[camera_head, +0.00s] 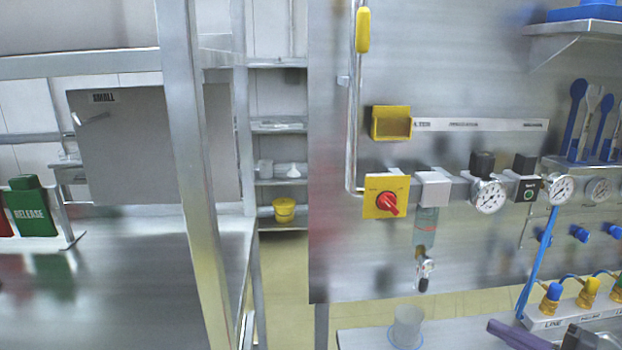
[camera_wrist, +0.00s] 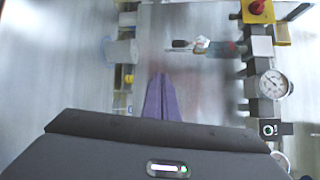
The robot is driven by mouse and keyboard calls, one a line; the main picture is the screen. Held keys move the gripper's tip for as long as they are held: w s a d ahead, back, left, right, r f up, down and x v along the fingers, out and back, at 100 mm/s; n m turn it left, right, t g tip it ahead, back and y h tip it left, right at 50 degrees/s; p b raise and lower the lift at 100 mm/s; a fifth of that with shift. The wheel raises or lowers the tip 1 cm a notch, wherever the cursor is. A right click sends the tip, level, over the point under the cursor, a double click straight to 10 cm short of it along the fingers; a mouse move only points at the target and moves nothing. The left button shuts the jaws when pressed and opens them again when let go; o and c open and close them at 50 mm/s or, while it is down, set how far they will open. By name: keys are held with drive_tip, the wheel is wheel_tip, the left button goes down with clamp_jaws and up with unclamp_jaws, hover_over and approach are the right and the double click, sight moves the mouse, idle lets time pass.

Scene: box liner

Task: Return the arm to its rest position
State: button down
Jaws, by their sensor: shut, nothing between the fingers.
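My gripper shows in the wrist view as two purple fingers (camera_wrist: 160,82) lying together, shut with nothing between them. In the head view its purple finger (camera_head: 497,327) reaches in at the lower right corner, with the dark gripper body behind it at the picture's edge. It is in front of the steel panel and near the counter, with a clear cup to its left. The rest of my arm is out of view.
A steel panel (camera_head: 450,235) carries a red knob (camera_head: 388,203), gauges (camera_head: 488,195) and valves. The clear cup (camera_head: 407,325) stands on the counter. Yellow- and blue-capped line fittings (camera_head: 588,293) and a blue hose (camera_head: 538,262) are near my gripper. A steel post (camera_head: 190,150) stands left.

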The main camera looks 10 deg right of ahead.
drive_tip(key=s+a+f+g, duration=0.2)
drive_tip(key=a+g, duration=0.1)
drive_tip(key=s+a+f+g+h, duration=0.1)
drive_tip(key=s+a+f+g, duration=0.1)
drive_tip(key=a+f+g, duration=0.1)
drive_tip(key=s+a+f+n+g, duration=0.1)
drive_tip(key=s+a+f+g, duration=0.2)
drive_tip(key=a, duration=0.2)
drive_tip(key=shift+f+h, duration=0.25)
drive_tip(key=shift+h, duration=0.05)
drive_tip(key=s+a+r+n+h, duration=0.1)
drive_tip(key=a+r+n+h, duration=0.2)
drive_tip(key=a+r+n, duration=0.3)
drive_tip(key=s+a+r+n+h, duration=0.2)
drive_tip(key=a+r+n+h, duration=0.2)
drive_tip(key=a, duration=0.8)
drive_tip(key=r+n, duration=0.1)
drive_tip(key=n, duration=0.1)
drive_tip(key=shift+r+n, duration=0.35)
drive_tip(key=shift+n, duration=0.05)
